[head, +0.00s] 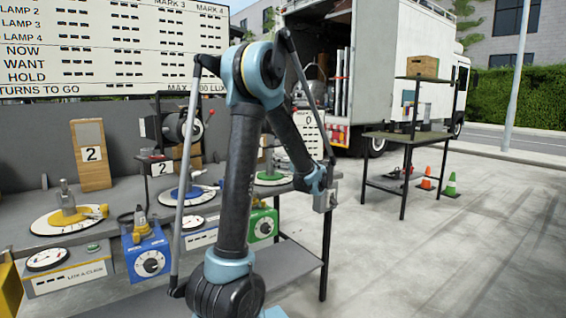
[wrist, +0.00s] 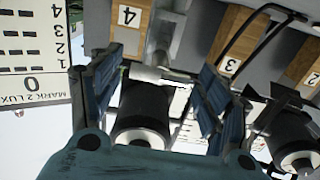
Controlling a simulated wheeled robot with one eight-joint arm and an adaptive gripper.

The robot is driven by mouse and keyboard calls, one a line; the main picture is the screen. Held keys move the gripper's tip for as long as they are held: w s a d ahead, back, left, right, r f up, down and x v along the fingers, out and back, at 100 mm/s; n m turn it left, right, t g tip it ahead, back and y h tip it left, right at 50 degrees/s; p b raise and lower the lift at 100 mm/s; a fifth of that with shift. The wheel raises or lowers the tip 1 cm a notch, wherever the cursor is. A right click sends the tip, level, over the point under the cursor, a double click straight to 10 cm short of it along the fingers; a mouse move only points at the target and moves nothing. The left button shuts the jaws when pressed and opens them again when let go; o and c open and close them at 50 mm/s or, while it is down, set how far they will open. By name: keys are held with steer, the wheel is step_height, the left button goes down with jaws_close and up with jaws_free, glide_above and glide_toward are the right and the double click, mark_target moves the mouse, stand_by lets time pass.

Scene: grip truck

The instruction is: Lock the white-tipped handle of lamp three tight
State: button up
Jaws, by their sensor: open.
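In the wrist view, which is upside down, a black lamp drum (wrist: 140,122) shows between the fingers of my gripper (wrist: 150,88). The block marked 3 (wrist: 235,48) stands to its right, so it looks like lamp three. A pale bar (wrist: 150,75) runs across beside the drum between the fingers; it may be the white-tipped handle, but its tip is not clear. The fingers are apart and I see nothing gripped. In the head view my gripper (head: 325,198) hangs right of my arm, and the arm hides most of lamp three.
Yellow, blue and green dials (head: 268,179) lie on the bench, with a blue box (head: 146,252) and a green box in front. A truck (head: 405,60), a side table (head: 425,137) and cones stand right. Open pavement lies front right.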

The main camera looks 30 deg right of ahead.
steer(key=shift+w+a, duration=0.1)
steer(key=shift+w, duration=0.75)
